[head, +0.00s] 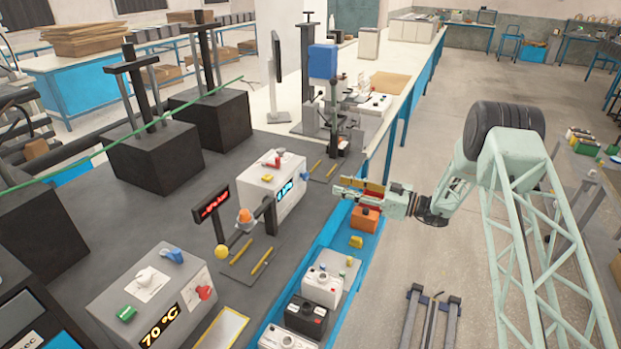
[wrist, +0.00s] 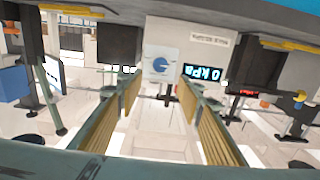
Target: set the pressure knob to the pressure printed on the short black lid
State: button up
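The pressure box (head: 268,185) is a white box on the grey bench, with a lit blue display (head: 291,187). In the wrist view the display (wrist: 202,73) reads 0 kPa. Left of it there, the round blue pressure knob (wrist: 162,64) sits on a pale plate. My gripper (head: 338,188) is open at the box's right, pointing at its front face. In the wrist view its fingers (wrist: 159,86) stand apart with nothing between them, short of the knob. A black-topped battery (head: 307,314) stands in the blue row; I cannot read its print or tell whether its lid is the short one.
A second white box (head: 155,293) shows 70 °C, nearer on the bench. White batteries (head: 322,285) and an orange one (head: 365,218) stand in the blue row. A post with a red display (head: 211,203) stands between the boxes.

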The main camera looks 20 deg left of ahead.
aim_at(308, 176)
jog(key=shift+w+a, duration=0.2)
jog(key=shift+a, duration=2.1)
jog(key=shift+w+a, duration=0.2)
jog(key=shift+a, duration=2.1)
jog(key=shift+w+a, duration=0.2)
jog(key=shift+a, duration=2.1)
jog(key=c, duration=0.8)
